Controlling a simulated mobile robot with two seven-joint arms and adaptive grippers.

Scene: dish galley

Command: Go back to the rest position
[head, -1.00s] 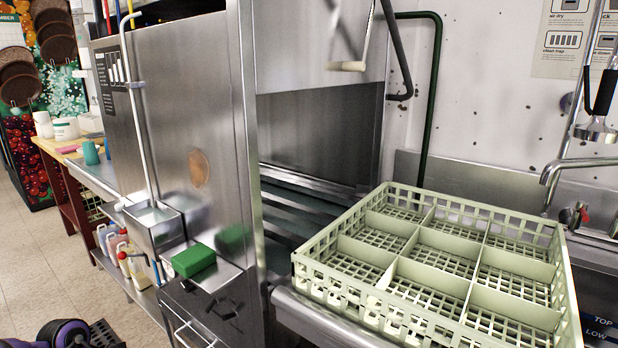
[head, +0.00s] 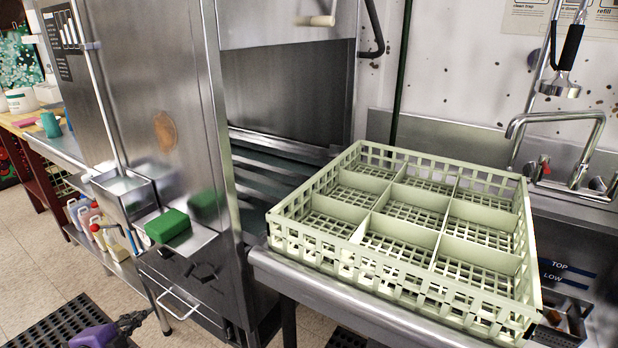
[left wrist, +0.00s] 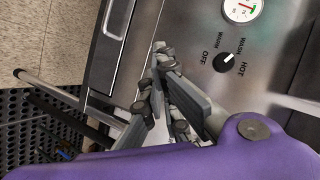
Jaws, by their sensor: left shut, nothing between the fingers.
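My left gripper (head: 130,321) shows at the bottom left of the head view, with purple housing and dark fingers. It is low, in front of the steel dish machine (head: 150,110) and below its small shelf. In the left wrist view the gripper (left wrist: 160,82) has its fingers together with nothing held, close to the machine's front panel with a dial and knob. My right gripper is in neither view.
A pale green dish rack (head: 400,215), empty, sits on the steel counter (head: 340,300). A green sponge (head: 168,226) lies on the machine's shelf. A faucet (head: 560,140) stands at right. Black mats (head: 62,320) cover part of the tiled floor.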

